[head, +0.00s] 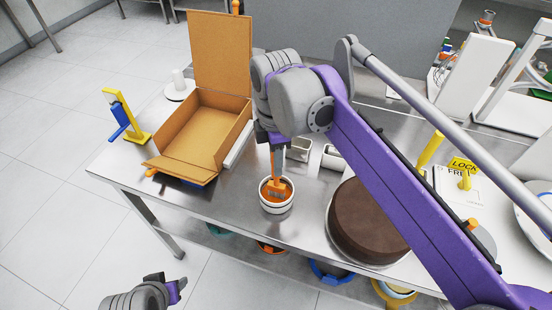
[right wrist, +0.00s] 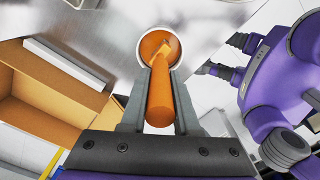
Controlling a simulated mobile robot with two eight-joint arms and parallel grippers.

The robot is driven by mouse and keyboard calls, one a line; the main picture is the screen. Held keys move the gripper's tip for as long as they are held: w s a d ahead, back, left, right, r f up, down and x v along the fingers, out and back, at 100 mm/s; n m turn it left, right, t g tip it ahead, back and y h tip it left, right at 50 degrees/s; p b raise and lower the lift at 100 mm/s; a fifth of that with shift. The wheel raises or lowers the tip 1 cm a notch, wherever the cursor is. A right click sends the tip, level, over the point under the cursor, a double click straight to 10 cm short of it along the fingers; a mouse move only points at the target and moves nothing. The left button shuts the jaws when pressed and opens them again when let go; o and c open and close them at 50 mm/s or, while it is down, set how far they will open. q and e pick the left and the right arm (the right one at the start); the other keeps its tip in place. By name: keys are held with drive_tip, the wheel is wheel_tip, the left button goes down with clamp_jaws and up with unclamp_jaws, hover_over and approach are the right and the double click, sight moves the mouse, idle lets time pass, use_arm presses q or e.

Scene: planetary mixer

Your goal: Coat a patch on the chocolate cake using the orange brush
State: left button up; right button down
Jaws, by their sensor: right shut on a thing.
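The orange brush (head: 276,172) hangs bristle end down in a small white pot (head: 276,207) with orange contents. My right gripper (head: 273,142) is shut on the brush handle above the pot. In the right wrist view the brush (right wrist: 160,98) sits between the two fingers of the gripper (right wrist: 158,88), its far end inside the pot's rim. Bristle contact with the contents is hard to tell. The round chocolate cake (head: 365,222) stands right of the pot, partly hidden by my right arm. My left gripper (head: 166,289) shows at the lower left edge, its jaws unclear.
An open cardboard box (head: 205,125) stands left of the pot on the steel table (head: 235,215). A yellow and blue stand (head: 125,118) is at the left edge. Small metal containers (head: 299,150) sit behind the pot. A yellow lock sign (head: 463,165) is at right.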

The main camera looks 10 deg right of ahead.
drive_tip(key=shift+f, duration=0.4)
drive_tip(key=shift+f, duration=0.1)
idle(1.4)
drive_tip(key=shift+r+p, duration=2.75)
drive_tip(key=shift+r, duration=0.85)
drive_tip(key=shift+f, duration=0.1)
